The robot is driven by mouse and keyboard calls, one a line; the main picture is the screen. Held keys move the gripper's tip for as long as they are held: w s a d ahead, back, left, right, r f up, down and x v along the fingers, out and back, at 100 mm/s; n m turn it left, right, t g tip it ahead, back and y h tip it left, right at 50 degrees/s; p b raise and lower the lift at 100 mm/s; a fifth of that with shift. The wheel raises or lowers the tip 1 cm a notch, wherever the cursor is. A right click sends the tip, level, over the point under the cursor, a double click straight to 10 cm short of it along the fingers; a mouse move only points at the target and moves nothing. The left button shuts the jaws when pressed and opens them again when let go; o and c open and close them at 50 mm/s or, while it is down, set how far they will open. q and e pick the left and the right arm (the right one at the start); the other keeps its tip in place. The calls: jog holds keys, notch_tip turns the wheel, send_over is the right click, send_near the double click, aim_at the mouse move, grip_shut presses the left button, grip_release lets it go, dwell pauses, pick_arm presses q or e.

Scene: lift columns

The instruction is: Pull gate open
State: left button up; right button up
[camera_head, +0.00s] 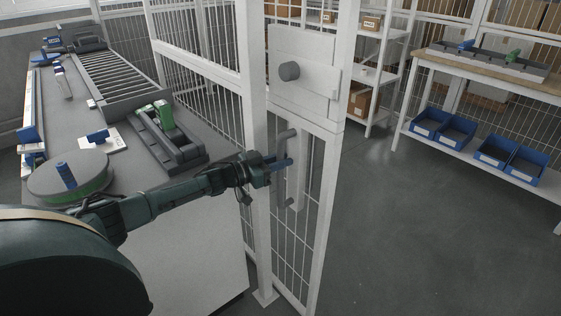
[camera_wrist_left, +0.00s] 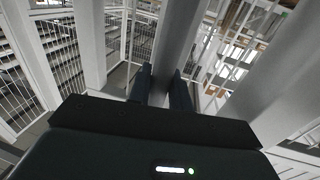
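How far the gate stands open is unclear. My right gripper is not in view.
A grey bench (camera_head: 135,180) with a roller conveyor (camera_head: 115,75) and a turntable (camera_head: 70,177) stands at left. White fence posts and mesh flank the gate. At right are a workbench (camera_head: 490,62) and blue bins (camera_head: 447,131). The floor (camera_head: 430,230) there is clear.

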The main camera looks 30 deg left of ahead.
pick_arm(q)
jog(key=o, duration=0.4)
jog(key=v, duration=1.3)
